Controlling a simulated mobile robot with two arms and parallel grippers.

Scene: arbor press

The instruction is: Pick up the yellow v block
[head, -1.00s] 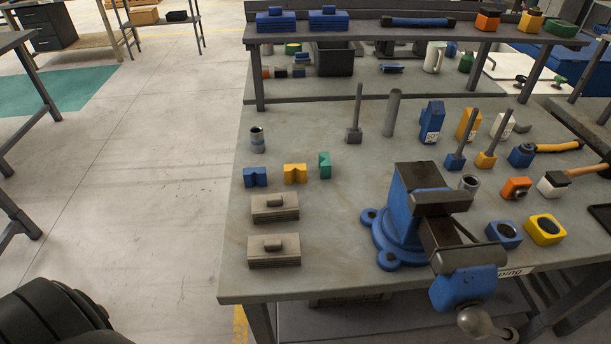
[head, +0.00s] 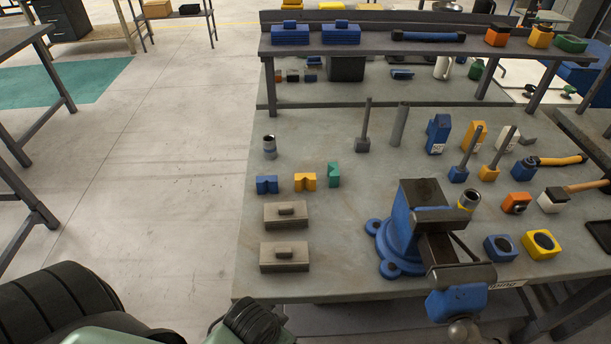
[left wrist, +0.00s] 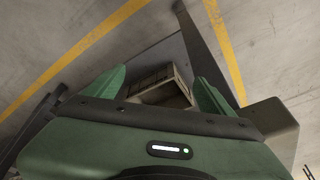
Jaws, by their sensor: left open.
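The yellow v block (head: 305,181) stands on the grey workbench top near its left side, between a blue v block (head: 267,184) and a green v block (head: 334,174). Its notch faces up. My left arm comes in at the bottom left of the head view, well below and in front of the bench edge. In the left wrist view my left gripper (left wrist: 160,88) is open, its two green fingers apart with nothing held between them. The v block does not show in that view. My right gripper is not in view.
Two grey blocks with knobs (head: 286,214) lie nearer the front edge. A blue vise (head: 405,235) stands to their right. A metal cylinder (head: 270,146) stands behind the v blocks. A raised shelf (head: 380,48) spans the back. The left wrist view shows floor and a box-like object (left wrist: 160,85).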

